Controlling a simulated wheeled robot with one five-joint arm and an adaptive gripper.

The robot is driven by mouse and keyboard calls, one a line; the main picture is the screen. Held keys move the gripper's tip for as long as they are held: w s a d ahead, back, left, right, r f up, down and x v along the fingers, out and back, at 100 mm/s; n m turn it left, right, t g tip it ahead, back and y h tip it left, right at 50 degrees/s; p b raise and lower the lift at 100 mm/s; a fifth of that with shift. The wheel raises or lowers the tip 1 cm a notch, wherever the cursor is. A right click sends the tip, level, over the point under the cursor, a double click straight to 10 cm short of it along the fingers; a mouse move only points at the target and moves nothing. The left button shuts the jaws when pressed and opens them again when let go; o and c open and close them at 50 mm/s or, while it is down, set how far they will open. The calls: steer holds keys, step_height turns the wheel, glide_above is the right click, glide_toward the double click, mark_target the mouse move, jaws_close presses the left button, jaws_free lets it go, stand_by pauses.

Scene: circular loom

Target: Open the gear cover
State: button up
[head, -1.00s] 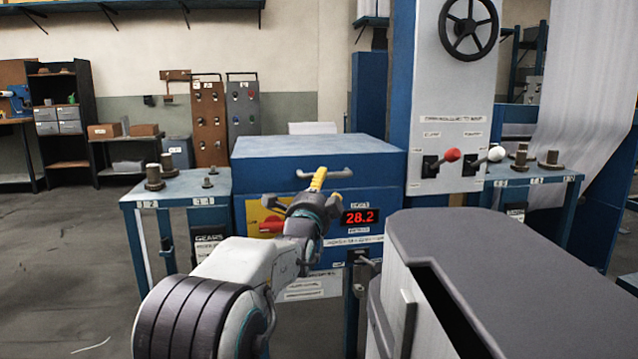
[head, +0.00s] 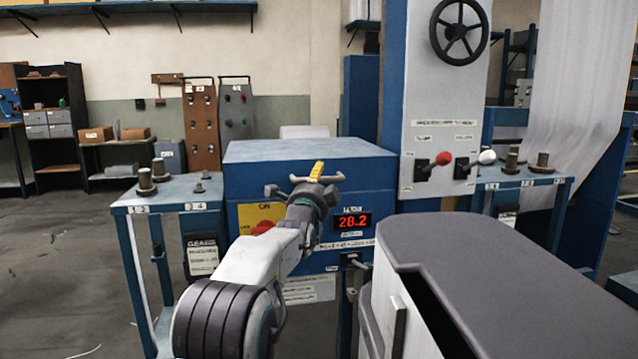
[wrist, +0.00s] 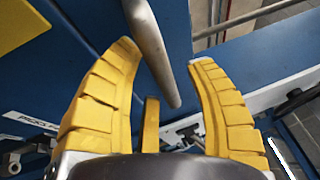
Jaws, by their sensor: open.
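The gear cover (head: 310,150) is a blue box in the middle of the head view. A grey bar handle (head: 335,179) is on its upper front. My gripper (head: 318,168) is in front of the handle and hides its middle. In the wrist view my yellow fingers (wrist: 166,55) are spread wide. The handle bar (wrist: 152,45) runs down between them, with its rounded end showing. I see no clear contact between fingers and bar.
Below the handle are a red knob on a yellow plate (head: 279,212) and a red display reading 28.2 (head: 353,221). Side tables with pegs (head: 168,190) flank the box. A panel with a handwheel (head: 459,26) stands at right. Open floor lies left.

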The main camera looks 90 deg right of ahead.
steer(key=shift+c, duration=0.2)
jaws_close()
stand_by(0.3)
